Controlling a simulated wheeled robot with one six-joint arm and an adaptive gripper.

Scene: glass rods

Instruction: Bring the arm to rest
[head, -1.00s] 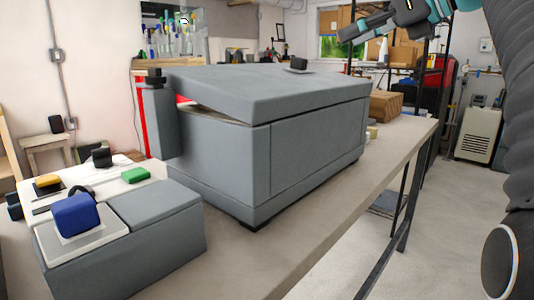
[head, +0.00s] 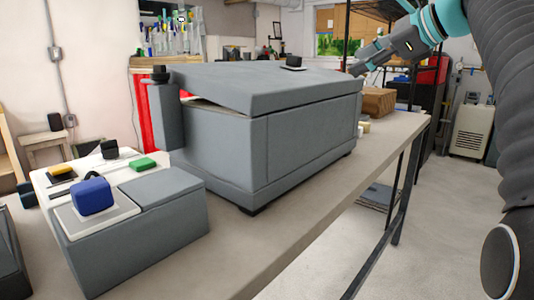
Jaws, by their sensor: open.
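My gripper (head: 358,61) is at the upper right of the head view, dark grey with a teal wrist behind it. It is open and I see nothing between its fingers. It hangs in the air at the right end of a large grey box (head: 215,150) on the bench, apart from it as far as I can tell. The box's lid (head: 255,88) sits slightly raised along its left side. No glass rods can be made out.
A smaller grey block (head: 135,235) with a blue cube (head: 92,196) on top stands front left on the bench (head: 290,235). A green block (head: 143,164) and a yellow block (head: 60,169) lie behind it. A brown box (head: 378,102) stands at the far end. Open floor is at right.

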